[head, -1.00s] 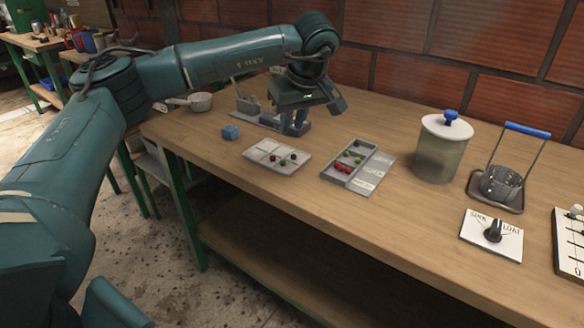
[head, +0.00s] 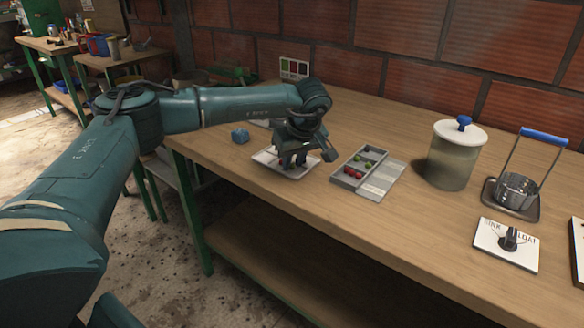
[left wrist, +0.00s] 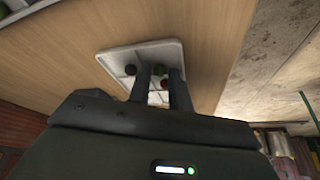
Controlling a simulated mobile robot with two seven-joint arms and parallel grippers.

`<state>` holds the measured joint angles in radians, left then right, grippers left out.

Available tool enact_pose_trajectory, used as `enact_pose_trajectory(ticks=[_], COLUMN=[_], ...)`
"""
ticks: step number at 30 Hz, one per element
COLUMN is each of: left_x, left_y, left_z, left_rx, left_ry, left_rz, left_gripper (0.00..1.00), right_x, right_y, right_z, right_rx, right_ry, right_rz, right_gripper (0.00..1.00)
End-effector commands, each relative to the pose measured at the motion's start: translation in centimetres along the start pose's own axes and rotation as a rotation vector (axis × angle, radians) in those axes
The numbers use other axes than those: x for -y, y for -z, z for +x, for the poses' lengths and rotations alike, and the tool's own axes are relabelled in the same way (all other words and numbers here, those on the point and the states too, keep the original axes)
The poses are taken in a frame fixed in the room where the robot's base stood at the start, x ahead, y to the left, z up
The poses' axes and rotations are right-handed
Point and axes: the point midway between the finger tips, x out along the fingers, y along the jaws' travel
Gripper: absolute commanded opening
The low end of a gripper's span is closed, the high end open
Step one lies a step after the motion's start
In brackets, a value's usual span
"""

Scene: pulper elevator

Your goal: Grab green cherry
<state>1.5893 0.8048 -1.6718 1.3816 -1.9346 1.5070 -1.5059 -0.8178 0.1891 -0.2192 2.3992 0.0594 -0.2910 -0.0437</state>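My left gripper (head: 289,163) is over the white shallow tray (head: 268,172), fingers pointing down and hiding most of its contents in the head view. In the left wrist view the two fingers (left wrist: 162,72) are apart, with a gap between them. A green cherry (left wrist: 159,69) shows between the fingertips; I cannot tell whether they touch it. A red cherry (left wrist: 165,84) lies close beside it. A dark cherry (left wrist: 130,69) lies outside the fingers, in the same tray (left wrist: 112,60). My right gripper is not in view.
A grey compartment box (head: 345,178) with green and red cherries stands right of the tray. A blue cube (head: 240,135) sits to the left. A lidded jar (head: 452,160), a wire-handled basket (head: 516,190) and a dial plate (head: 497,243) are further right. The front middle of the table is clear.

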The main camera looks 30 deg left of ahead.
Motion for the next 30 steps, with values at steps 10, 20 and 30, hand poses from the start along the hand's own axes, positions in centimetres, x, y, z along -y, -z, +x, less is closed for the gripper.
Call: enact_pose_trajectory(ticks=[10,20,30], left_x=[-0.01,-0.02,-0.01], left_y=[-0.01,-0.01,0.00], left_z=[-0.06,-0.08,-0.08], left_rx=[0.000,0.000,0.000], left_ry=[0.000,0.000,0.000], left_rz=[0.000,0.000,0.000], left_gripper=[0.04,0.00,0.00], right_x=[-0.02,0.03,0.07], right_y=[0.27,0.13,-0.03], right_z=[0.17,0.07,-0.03], right_rx=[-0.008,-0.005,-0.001], right_ry=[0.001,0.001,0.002], right_rz=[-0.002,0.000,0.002], right_gripper=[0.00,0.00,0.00])
